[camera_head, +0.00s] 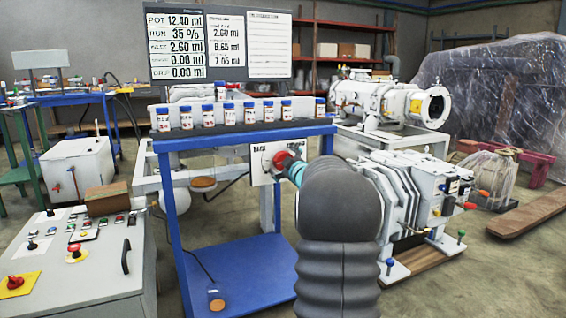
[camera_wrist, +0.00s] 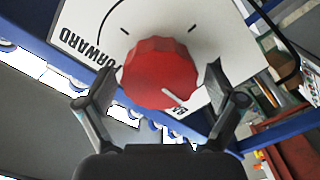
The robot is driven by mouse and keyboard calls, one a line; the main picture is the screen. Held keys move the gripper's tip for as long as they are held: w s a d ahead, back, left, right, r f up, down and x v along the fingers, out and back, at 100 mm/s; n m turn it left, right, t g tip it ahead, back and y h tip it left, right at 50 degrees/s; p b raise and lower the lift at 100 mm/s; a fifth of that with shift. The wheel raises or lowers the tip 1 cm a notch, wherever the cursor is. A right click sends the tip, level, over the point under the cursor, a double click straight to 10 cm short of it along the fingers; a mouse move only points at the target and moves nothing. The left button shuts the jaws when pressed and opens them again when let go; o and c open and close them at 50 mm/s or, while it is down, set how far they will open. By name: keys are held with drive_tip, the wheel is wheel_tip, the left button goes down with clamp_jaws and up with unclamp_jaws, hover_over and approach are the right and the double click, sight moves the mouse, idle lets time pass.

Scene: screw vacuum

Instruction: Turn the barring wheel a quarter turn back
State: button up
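The barring wheel (camera_wrist: 158,72) is a red, ribbed knob on a white plate (camera_wrist: 88,22). Its white mark points to the lower right in the wrist view, beside partly hidden lettering. "FORWARD" reads upside down at the left of the plate. My gripper (camera_wrist: 162,78) has one finger on each side of the wheel. The fingers are spread, with a gap on the right; whether the left one touches cannot be told. In the head view the red wheel (camera_head: 281,159) shows small on its plate (camera_head: 258,165), and my arm hides the gripper and part of the plate.
The plate hangs at the front of a blue bench (camera_head: 185,143) carrying several blue-capped jars (camera_head: 229,115). A control desk (camera_head: 65,270) stands left, and a white finned pump (camera_head: 405,190) stands close right of my arm. A readout board (camera_head: 220,45) is behind.

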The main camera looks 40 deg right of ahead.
drive_tip(key=v, duration=1.2)
drive_tip(key=shift+d+f, duration=0.1)
idle(0.4)
